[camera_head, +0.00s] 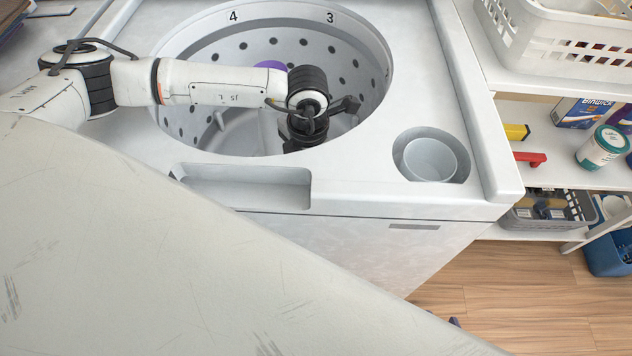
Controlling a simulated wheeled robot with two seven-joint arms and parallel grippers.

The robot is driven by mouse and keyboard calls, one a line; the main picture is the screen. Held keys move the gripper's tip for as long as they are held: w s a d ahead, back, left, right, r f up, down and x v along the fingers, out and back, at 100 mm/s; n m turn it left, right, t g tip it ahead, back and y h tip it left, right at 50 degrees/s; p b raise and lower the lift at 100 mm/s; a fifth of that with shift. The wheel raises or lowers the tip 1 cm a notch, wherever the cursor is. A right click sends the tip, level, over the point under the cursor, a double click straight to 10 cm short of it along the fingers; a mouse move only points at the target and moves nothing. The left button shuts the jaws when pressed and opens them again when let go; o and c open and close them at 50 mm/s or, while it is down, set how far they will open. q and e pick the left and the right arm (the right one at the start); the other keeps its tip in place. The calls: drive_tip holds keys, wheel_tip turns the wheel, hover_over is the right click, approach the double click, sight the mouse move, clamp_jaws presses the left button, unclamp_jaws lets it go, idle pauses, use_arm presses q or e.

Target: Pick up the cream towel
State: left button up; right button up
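No cream towel can be made out; much of the drum's inside is hidden by my arm. The white top-loading washer (420,85) has an open round drum (345,60) with holes in its wall. My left gripper (318,128), on the arm coming in from the left, is black and reaches down into the drum's right front part. Its fingertips are dark and partly hidden, so I cannot tell whether it is open or holds anything. A purple thing (270,65) shows just behind the arm in the drum. My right gripper is not seen.
A large pale scratched surface (150,260) blocks the lower left. The washer's rim has a round cup recess (430,160). At right, a shelf (545,130) holds a white basket (560,40), a box (582,112), a tub (602,147) and a grey crate (550,212).

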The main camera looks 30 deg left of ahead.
use_arm(q)
drive_tip(key=shift+f, duration=0.45)
drive_tip(key=shift+c, duration=0.2)
clamp_jaws()
idle(0.9)
